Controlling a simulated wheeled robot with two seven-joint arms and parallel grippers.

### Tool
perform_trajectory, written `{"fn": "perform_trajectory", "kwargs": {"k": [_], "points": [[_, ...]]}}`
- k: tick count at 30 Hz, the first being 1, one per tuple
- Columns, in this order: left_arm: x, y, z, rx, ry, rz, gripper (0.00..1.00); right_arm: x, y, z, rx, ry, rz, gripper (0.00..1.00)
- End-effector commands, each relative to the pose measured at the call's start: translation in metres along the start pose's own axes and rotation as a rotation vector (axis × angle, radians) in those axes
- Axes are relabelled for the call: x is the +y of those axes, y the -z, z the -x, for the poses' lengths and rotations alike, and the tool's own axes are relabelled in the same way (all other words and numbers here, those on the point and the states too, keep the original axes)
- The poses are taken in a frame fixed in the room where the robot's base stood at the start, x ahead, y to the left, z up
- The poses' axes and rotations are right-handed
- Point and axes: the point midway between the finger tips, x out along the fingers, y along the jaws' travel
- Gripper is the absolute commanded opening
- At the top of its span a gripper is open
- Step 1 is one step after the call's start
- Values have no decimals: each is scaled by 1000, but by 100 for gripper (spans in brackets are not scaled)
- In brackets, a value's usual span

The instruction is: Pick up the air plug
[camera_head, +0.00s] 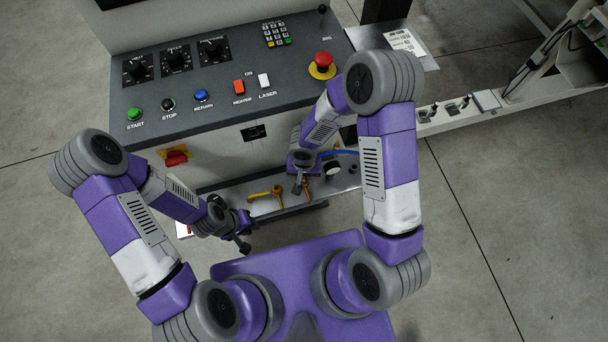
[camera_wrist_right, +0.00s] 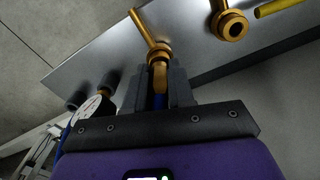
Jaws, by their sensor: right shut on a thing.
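The air plug (camera_wrist_right: 159,76) looks like a short brass piece with a blue part behind it in the right wrist view. It sits between the two dark fingers of my right gripper (camera_wrist_right: 158,90), which is shut on it. Its front end meets a brass fitting with a lever (camera_wrist_right: 156,50) on the metal shelf; I cannot tell whether it is seated in it. In the head view my right gripper (camera_head: 299,185) is at the shelf and hides the plug. My left gripper (camera_head: 243,231) hangs in front of the shelf's left part, apart from the fittings; its jaw opening is unclear.
A second brass fitting (camera_head: 277,196) with a yellow handle (camera_head: 259,195) is left of my right gripper. A gauge (camera_head: 331,168) and a blue hose (camera_head: 345,153) are at its right. The control panel (camera_head: 220,85) rises behind the shelf (camera_head: 232,192). Open floor lies right.

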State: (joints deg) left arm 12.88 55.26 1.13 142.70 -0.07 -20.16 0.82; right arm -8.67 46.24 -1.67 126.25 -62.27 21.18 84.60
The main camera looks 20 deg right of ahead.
Motion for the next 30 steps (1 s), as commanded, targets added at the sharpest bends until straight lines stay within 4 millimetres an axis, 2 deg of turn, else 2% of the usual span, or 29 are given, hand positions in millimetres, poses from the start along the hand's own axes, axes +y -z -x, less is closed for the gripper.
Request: {"fn": "perform_trajectory", "kwargs": {"k": [5,12,18,30], "points": [[2,0,6,0,0,0,21,0,1,13,3,1,0,0],[9,-1,25,0,0,0,21,0,1,63,4,2,-2,0],[13,-2,35,0,0,0,21,0,1,93,2,1,0,0],[17,-2,45,0,0,0,21,0,0,114,1,0,0,0]]}}
